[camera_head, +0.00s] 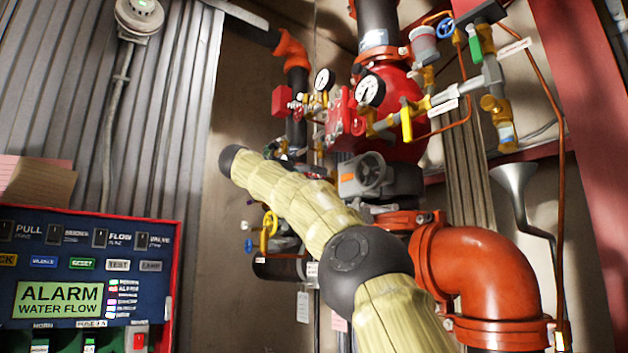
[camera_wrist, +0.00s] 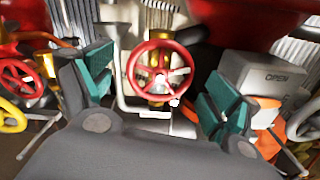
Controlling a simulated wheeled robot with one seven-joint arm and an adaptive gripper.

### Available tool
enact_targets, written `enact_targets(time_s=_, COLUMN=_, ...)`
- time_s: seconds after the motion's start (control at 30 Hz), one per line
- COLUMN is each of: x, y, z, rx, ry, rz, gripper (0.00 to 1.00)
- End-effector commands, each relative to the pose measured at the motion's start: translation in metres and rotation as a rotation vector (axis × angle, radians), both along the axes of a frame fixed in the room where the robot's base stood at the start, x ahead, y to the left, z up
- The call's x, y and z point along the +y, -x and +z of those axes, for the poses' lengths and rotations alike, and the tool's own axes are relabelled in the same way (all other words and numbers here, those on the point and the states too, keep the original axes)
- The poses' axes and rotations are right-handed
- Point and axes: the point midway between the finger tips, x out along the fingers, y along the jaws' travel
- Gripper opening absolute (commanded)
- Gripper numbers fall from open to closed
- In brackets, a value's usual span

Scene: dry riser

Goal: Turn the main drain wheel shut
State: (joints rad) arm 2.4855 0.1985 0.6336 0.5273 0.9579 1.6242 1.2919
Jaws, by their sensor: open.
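In the wrist view, a red handwheel (camera_wrist: 161,70) on a brass valve sits straight ahead, between the two teal fingertip pads. I take it for the main drain wheel, though no label on it can be read. My gripper (camera_wrist: 160,92) is open, one finger on each side of the wheel. The pads look apart from the rim, and I cannot tell how far the wheel is beyond them. In the head view my arm crosses the middle and hides this wheel and my gripper.
Another red wheel (camera_wrist: 22,80) and a yellow wheel (camera_wrist: 12,117) are at the left. A grey housing marked OPEN (camera_wrist: 262,80) stands close to the right finger. In the head view, an alarm panel (camera_head: 88,215) reads WATER FLOW, and a large orange elbow pipe (camera_head: 490,270) fills the lower right.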

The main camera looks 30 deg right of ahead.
Motion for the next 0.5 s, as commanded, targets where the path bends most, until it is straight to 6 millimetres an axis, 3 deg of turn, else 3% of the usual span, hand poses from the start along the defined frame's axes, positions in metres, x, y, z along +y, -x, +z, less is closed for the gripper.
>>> enact_targets(time_s=0.2, x=0.041, y=0.003, z=0.000, rx=0.001, ry=0.001, rz=0.002, gripper=0.89)
enact_targets(time_s=0.5, x=0.087, y=0.006, z=0.000, rx=0.001, ry=0.000, rz=0.002, gripper=0.89)
